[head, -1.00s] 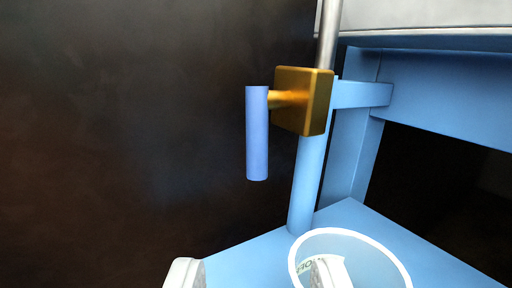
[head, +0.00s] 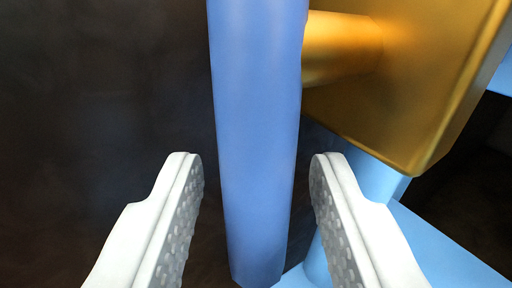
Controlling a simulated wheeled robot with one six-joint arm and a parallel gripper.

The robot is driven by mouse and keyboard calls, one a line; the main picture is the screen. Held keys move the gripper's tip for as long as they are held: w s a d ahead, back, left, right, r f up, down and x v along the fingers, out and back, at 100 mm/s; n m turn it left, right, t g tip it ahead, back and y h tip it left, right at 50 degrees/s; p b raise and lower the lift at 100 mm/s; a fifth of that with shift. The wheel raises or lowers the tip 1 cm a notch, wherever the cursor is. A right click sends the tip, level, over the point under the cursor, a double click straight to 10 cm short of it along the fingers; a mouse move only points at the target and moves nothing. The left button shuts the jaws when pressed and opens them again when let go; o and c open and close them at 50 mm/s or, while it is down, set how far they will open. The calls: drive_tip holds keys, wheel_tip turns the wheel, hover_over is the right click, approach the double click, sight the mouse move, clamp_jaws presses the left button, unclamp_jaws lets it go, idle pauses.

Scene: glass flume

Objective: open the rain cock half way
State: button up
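The rain cock has a blue lever handle (head: 256,130) that hangs straight down in the head view. A brass stem (head: 340,48) joins the handle to the square brass body (head: 415,75) at the upper right. My gripper (head: 256,170) is open, with one white finger on each side of the handle's lower part. Dark gaps show between the handle and both fingers, so neither seems to touch it. The top of the handle and part of the body lie outside the picture.
A light blue pipe (head: 375,178) runs below the brass body, behind my right finger. A blue frame surface (head: 440,245) lies at the lower right. The left side is dark, with no object visible there.

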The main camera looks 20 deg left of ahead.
drive_tip(key=shift+w, duration=0.1)
drive_tip(key=shift+c, duration=0.2)
clamp_jaws()
drive_tip(key=shift+s+d+r+n+g+h, duration=0.15)
drive_tip(key=shift+s+d+n+g+h, duration=0.1)
drive_tip(key=shift+n+g, duration=0.25)
drive_tip(key=shift+s+d+r+n+g+h, duration=0.1)
drive_tip(key=shift+d+n+g+h, duration=0.15)
drive_tip(key=shift+g, duration=0.35)
drive_tip(key=shift+s+d+r+n+g+h, duration=0.25)
drive_tip(key=shift+n+g+h, duration=0.2)
drive_tip(key=shift+g+h, duration=0.15)
drive_tip(key=shift+s+d+r+n+g+h, duration=0.15)
drive_tip(key=shift+d+n+g+h, duration=0.1)
drive_tip(key=shift+n+g+h, duration=0.25)
